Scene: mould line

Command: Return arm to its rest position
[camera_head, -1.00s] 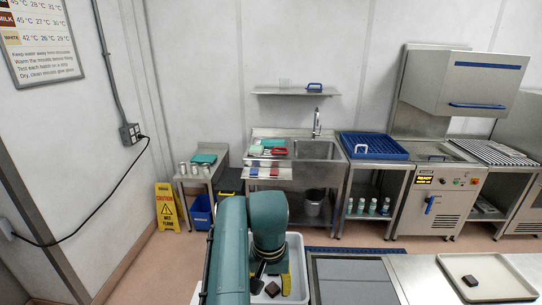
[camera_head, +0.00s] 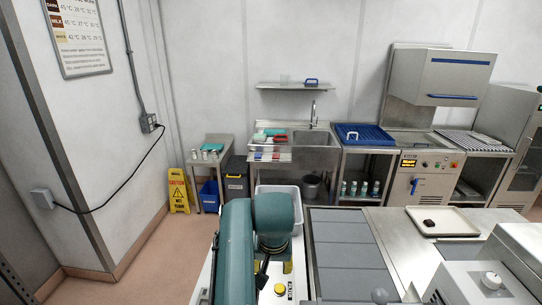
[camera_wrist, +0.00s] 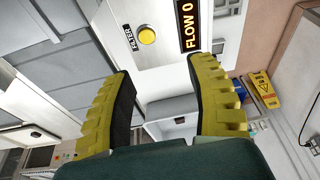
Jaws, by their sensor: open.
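My gripper (camera_wrist: 162,100) shows in the wrist view with its two yellow ridged fingers spread wide apart and nothing between them. In the head view my teal arm is folded at the bottom centre, and it hides most of the gripper. Past the fingers in the wrist view are a white panel with a yellow button (camera_wrist: 147,35), a FILTER label and a lit FLOW display (camera_wrist: 189,28). The fingers appear clear of the panel.
A white tub (camera_head: 284,190) stands just beyond my arm. Grey panels (camera_head: 345,250) lie to its right. A tray (camera_head: 443,222) with a dark piece (camera_head: 429,223) sits on the right counter. A yellow caution sign (camera_head: 178,190) stands on the floor at left. The sink (camera_head: 315,145) is at the back.

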